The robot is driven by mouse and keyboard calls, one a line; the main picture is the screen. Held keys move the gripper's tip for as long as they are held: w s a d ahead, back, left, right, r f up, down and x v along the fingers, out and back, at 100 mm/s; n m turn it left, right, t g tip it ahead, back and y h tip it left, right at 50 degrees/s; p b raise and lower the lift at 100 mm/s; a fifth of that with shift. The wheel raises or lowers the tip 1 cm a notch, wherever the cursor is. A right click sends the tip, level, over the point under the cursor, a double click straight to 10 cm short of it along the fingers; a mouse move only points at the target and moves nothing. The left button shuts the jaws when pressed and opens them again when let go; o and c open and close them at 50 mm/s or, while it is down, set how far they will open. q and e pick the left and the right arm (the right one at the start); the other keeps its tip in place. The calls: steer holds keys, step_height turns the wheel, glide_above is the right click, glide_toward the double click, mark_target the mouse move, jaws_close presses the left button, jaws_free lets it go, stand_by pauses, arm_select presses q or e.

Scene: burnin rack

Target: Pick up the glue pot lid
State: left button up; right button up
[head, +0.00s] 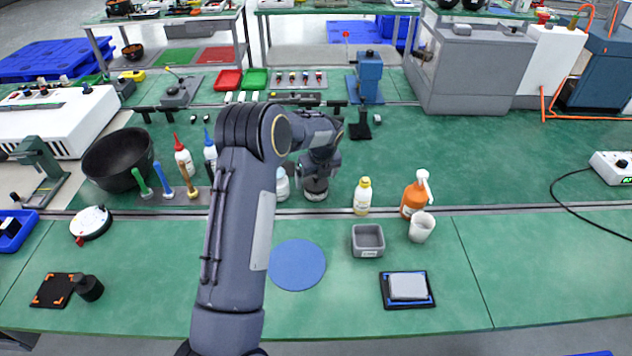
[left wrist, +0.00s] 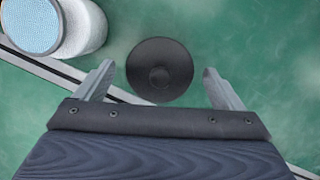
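The glue pot lid (left wrist: 160,70) is a round black disc with a small raised knob at its middle, seen from above in the left wrist view. In the head view a short dark pot-like thing (head: 316,188) stands right under my left gripper (head: 317,174), which partly hides it. I cannot tell where the lid ends and a pot begins. In the left wrist view my left gripper (left wrist: 165,88) is open, one finger on each side of the lid, with gaps on both sides. Nothing is held. My right gripper is not in view.
A white jar with a blue top (left wrist: 45,25) stands close by on the left. A yellow-capped bottle (head: 362,196) and an orange pump bottle (head: 415,196) stand to the right. A blue round mat (head: 297,264) lies in front. A metal rail (head: 470,209) crosses the table.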

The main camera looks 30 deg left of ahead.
arm_select(q)
steer(key=c, duration=0.8)
steer(key=shift+r, duration=0.1)
steer(key=shift+c, duration=0.2)
